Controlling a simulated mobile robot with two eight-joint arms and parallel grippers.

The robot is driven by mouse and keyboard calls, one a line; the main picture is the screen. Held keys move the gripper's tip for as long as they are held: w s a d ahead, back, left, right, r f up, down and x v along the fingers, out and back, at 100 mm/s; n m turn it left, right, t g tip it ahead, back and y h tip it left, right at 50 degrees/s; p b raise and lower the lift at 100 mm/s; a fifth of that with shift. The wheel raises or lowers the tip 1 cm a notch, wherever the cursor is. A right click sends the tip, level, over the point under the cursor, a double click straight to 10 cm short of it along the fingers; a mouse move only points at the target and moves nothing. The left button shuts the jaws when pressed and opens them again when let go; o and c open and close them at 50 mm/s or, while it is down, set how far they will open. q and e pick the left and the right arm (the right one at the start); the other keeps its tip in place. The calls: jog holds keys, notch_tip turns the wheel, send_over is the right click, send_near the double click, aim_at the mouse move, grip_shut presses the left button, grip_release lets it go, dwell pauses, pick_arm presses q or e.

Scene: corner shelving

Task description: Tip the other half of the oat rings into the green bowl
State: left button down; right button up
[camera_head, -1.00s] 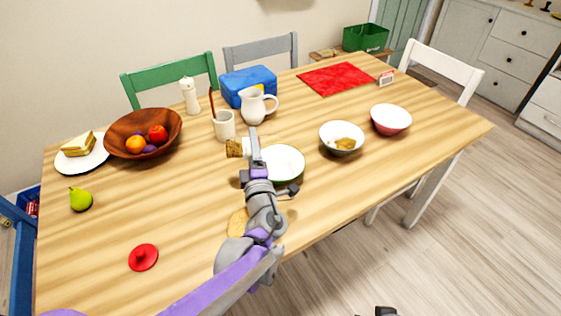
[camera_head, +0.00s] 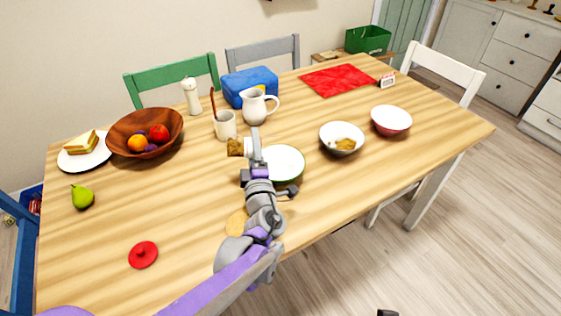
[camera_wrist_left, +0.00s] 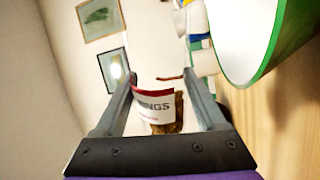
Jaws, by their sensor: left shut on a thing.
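My left gripper (camera_head: 247,149) is shut on a container (camera_wrist_left: 152,60). In the left wrist view the container is white with a red band and letters ending in "INGS". Brown oat rings (camera_wrist_left: 167,128) show at its lower end there, and as a brown patch (camera_head: 235,146) in the head view. The green bowl (camera_head: 297,178), white inside with a green rim, stands on the table just right of the gripper, partly hidden by my arm. Its rim also shows large in the left wrist view (camera_wrist_left: 262,70). The visible part of its inside looks empty. My right gripper is not in view.
A white bowl with brown bits (camera_head: 327,131) and a red bowl (camera_head: 391,132) stand to the right. A cup (camera_head: 225,128), a pitcher (camera_head: 253,108) and a wooden fruit bowl (camera_head: 119,135) stand behind and left. A red lid (camera_head: 143,255) lies in front.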

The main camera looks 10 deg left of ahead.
pick_arm(q)
jog(key=shift+w+d+f+m, duration=0.1)
jog(key=shift+d+f+m, duration=0.05)
jog(key=shift+m, duration=0.45)
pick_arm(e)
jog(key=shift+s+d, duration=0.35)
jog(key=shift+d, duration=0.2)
